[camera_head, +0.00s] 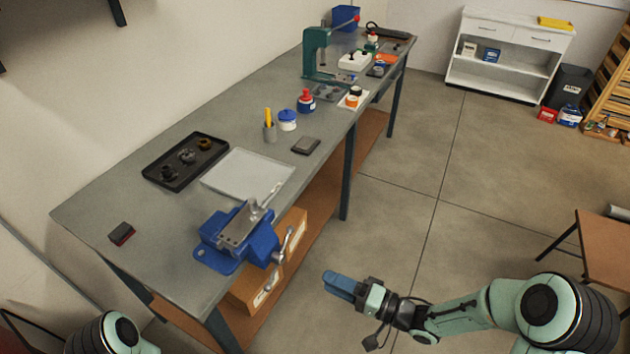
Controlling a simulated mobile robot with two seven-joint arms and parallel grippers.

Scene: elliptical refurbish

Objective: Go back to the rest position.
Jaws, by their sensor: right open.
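My right gripper (341,285) is in the head view at the lower middle, at the end of my right arm, which comes in from the right. It is over the floor, to the right of the workbench and apart from it. Its blue fingers point left, and I see nothing held between them. Of my left arm, only a rounded joint shows at the bottom left; the left gripper is out of view.
A long grey workbench (80,213) runs along the wall. A blue vise (240,236) sits at its near edge, beside a white tray (225,180) and a black tray (160,175). A brown table (605,250) stands at the right. The middle floor (400,210) is clear.

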